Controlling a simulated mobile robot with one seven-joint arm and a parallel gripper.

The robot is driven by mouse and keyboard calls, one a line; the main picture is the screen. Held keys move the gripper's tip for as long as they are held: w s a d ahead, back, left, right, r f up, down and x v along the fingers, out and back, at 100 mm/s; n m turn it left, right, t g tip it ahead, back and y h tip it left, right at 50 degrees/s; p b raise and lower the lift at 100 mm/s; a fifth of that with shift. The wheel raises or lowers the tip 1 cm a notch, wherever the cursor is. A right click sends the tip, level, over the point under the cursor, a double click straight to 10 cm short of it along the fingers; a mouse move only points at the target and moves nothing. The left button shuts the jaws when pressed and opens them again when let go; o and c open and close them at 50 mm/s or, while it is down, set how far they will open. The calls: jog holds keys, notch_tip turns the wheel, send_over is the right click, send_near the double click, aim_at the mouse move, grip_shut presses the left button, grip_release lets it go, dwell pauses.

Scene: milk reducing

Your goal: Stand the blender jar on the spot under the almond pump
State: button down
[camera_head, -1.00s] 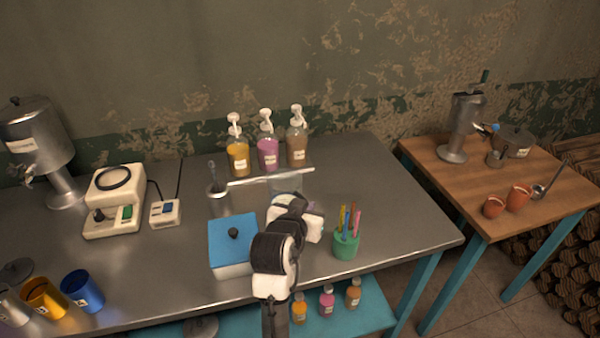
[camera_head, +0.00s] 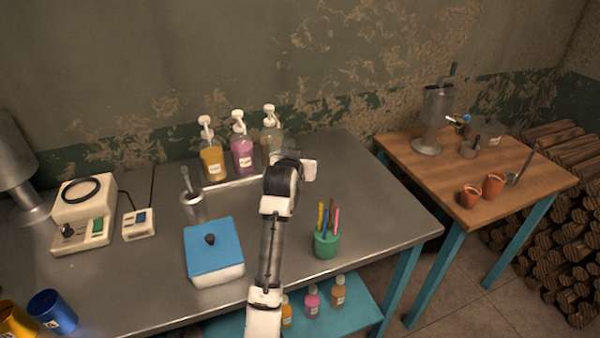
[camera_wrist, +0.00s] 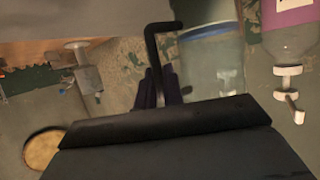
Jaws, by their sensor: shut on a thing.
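The clear blender jar (camera_wrist: 212,65), with a bluish band and a black bent handle (camera_wrist: 153,42), is in the wrist view. My gripper (camera_wrist: 158,92) is shut on the handle beside the jar; the exact grip is partly hidden. In the head view my arm hides the jar and fingertips. Three pump bottles with white heads stand at the back: yellow (camera_head: 212,162), pink (camera_head: 242,153) and brown (camera_head: 269,142), the last partly behind my wrist. I cannot read which is almond. A pump nozzle (camera_wrist: 289,92) shows right of the jar in the wrist view.
On the steel counter (camera_head: 365,185) are a blue-lidded box (camera_head: 213,252), a green pen cup (camera_head: 326,244), a metal cup (camera_head: 193,208) and a white blender base or scale (camera_head: 84,212). Clear counter lies right of my wrist. A wooden table (camera_head: 440,175) stands further right.

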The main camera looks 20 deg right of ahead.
jog(key=shift+f+b, duration=1.5)
jog(key=shift+f, duration=0.2)
jog(key=shift+f, duration=0.15)
jog(key=c, duration=1.5)
grip_release()
jog(key=shift+c, duration=0.2)
jog(key=shift+r, duration=0.25)
jog(key=b+v, duration=0.2)
jog(key=v, duration=1)
